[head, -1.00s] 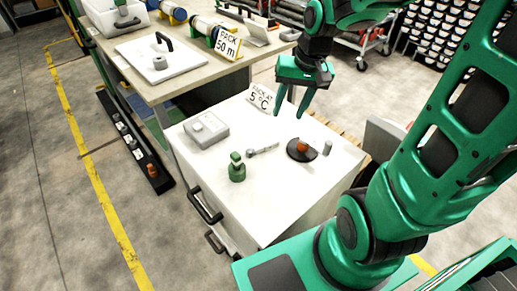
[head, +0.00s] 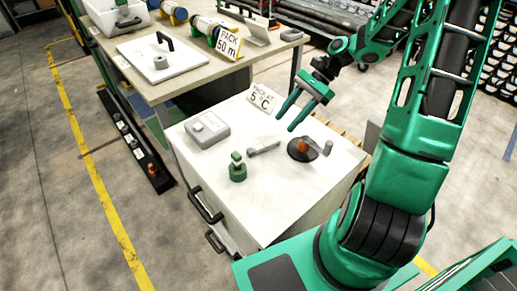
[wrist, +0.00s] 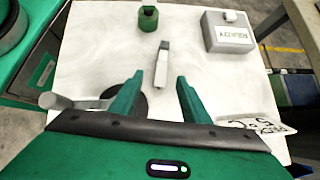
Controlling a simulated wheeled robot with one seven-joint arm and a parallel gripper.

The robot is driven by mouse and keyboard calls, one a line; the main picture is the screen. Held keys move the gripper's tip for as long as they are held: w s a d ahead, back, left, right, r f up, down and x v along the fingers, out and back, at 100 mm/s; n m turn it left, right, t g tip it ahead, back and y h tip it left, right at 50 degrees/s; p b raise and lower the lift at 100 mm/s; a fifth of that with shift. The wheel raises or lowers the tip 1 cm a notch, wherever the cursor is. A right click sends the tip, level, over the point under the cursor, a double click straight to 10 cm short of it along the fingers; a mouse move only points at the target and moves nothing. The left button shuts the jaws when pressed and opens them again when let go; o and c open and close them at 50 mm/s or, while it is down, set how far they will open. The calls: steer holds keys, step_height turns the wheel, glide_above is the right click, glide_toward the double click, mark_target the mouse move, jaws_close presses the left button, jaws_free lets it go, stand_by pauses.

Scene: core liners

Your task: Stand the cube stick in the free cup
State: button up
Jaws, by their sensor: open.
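A small grey stick with a block-like darker end (head: 263,148) lies flat on the white bench top (head: 270,195); it also shows in the wrist view (wrist: 162,63). A green cup-like piece (head: 237,172) stands to its left with a smaller green part on top; it also shows in the wrist view (wrist: 148,20). I cannot tell which cup is free. My gripper (head: 287,122) is open and empty, above the bench behind the stick. In the wrist view the stick lies beyond and between my fingertips (wrist: 158,80), apart from them.
A dark disc (head: 297,155) bears an orange piece (head: 309,142), beside a grey cylinder (head: 324,147). A grey box marked READY (wrist: 228,32) stands near the edge. A 5 °C sign (head: 262,99) stands at the back. The bench front is clear.

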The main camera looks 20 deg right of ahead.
mark_target(266, 144)
steer(key=shift+x, duration=5.4)
steer(key=shift+c, duration=0.7)
jaws_close()
